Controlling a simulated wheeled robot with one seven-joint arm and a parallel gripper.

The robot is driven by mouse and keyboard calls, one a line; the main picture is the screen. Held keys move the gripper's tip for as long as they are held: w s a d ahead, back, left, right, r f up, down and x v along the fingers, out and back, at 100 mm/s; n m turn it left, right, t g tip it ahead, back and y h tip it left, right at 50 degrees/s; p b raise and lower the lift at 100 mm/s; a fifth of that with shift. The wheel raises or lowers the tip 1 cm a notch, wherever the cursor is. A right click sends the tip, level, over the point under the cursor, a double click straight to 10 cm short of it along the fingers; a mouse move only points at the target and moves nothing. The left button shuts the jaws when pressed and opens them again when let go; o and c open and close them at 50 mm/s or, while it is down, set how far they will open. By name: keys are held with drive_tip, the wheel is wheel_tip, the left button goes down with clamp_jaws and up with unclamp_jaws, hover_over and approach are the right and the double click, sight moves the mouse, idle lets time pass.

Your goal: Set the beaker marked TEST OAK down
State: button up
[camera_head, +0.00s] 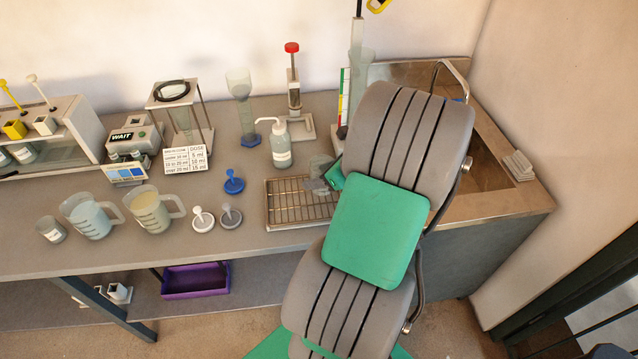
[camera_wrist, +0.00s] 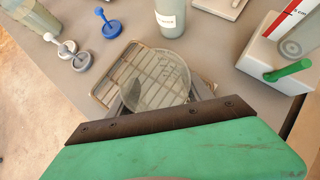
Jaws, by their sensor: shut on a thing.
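A clear beaker (camera_wrist: 155,82) shows its round rim in the wrist view, between the fingers of my gripper (camera_wrist: 164,95). My gripper is shut on it. In the head view the beaker (camera_head: 320,166) is a small translucent grey shape over the right part of the wire rack tray (camera_head: 283,204), beside my gripper (camera_head: 326,181). My arm hides part of the tray. I cannot read any mark on the beaker, and I cannot tell whether its base touches the rack.
A white-capped wash bottle (camera_head: 281,145) stands just behind the rack. Blue (camera_head: 233,182), white (camera_head: 203,219) and grey (camera_head: 231,216) knobbed pieces stand left of it, with two jugs (camera_head: 152,210) farther left. A sink (camera_head: 490,165) is at right.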

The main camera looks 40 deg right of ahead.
drive_tip(key=shift+f, duration=1.45)
drive_tip(key=o, duration=1.6)
drive_tip(key=shift+f, duration=0.1)
